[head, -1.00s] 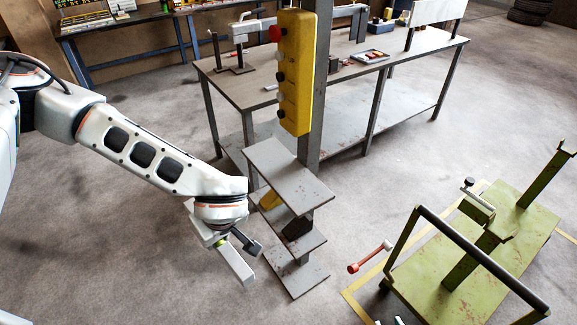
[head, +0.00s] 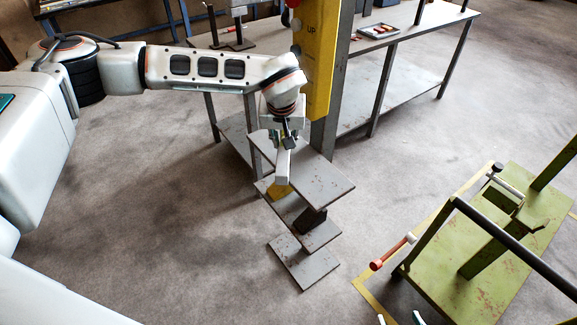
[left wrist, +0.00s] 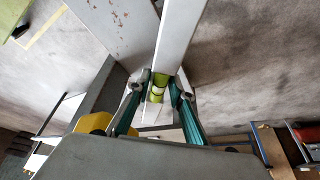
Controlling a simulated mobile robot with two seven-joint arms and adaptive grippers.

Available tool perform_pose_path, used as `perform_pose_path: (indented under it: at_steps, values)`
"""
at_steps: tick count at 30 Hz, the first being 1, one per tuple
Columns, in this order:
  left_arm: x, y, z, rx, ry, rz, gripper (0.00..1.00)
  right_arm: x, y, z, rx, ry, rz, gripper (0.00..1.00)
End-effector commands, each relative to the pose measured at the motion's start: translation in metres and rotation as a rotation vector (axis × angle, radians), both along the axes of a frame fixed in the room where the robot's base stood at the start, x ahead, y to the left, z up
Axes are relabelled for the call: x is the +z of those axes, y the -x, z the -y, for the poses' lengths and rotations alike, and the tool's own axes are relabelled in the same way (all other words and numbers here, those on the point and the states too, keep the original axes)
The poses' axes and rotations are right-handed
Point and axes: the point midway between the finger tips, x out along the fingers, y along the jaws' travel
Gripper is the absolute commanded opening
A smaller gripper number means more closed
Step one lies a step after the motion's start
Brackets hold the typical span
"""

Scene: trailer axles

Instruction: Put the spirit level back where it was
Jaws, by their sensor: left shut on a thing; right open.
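The spirit level is a pale grey bar (head: 283,166) with yellow-green vials, seen from close in the left wrist view (left wrist: 180,38). My left gripper (head: 284,134) is shut on it; its teal fingers (left wrist: 158,90) sit on both sides of the bar in the left wrist view. The level overlaps the left edge of the upper plate of a grey tiered stand (head: 320,182) in the head view; I cannot tell whether it touches. My right gripper (head: 400,319) shows only its fingertips at the bottom edge, apart, with nothing seen between them.
A yellow control box (head: 318,75) hangs on the post above the stand. A yellow object (head: 278,191) and a dark block (head: 311,221) are on the stand's middle tier. A green trailer frame (head: 515,235) with a red-tipped lever (head: 392,252) stands right. A workbench (head: 405,48) is behind.

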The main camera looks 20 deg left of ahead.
Motion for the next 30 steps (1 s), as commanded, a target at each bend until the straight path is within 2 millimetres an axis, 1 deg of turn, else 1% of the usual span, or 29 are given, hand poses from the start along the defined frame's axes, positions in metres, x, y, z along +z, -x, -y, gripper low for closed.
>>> perform_pose_path:
  at_steps: [1, 3, 7, 10, 15, 18, 23, 30]
  values:
    - [-0.002, -0.011, -0.001, -0.028, 0.002, 0.001, 0.0, -0.007, 0.002, 0.0, 0.0, 0.001, -0.006, 0.54]
    - [0.001, -0.022, -0.001, -0.07, -0.001, 0.003, 0.0, -0.01, 0.003, 0.001, 0.001, 0.003, -0.009, 0.54]
    - [0.002, -0.032, -0.002, -0.114, -0.004, 0.005, 0.0, -0.013, 0.004, 0.001, 0.001, 0.003, -0.011, 0.54]
    - [-0.01, -0.034, -0.002, -0.125, -0.005, 0.005, 0.0, -0.014, 0.004, 0.001, 0.001, 0.004, -0.012, 0.54]
    - [-0.041, -0.034, -0.002, -0.126, -0.005, 0.004, 0.0, -0.014, 0.003, 0.001, 0.002, 0.005, -0.008, 0.54]
    - [-0.052, -0.034, -0.002, -0.125, -0.005, 0.007, 0.0, -0.013, 0.002, 0.001, 0.002, 0.005, -0.005, 0.54]
    - [-0.061, -0.035, -0.002, -0.124, -0.005, 0.007, 0.0, -0.013, 0.002, 0.002, 0.001, 0.006, -0.004, 0.54]
    - [-0.092, -0.034, -0.003, -0.123, -0.006, 0.006, 0.0, -0.017, 0.003, 0.003, 0.002, 0.011, -0.007, 0.54]
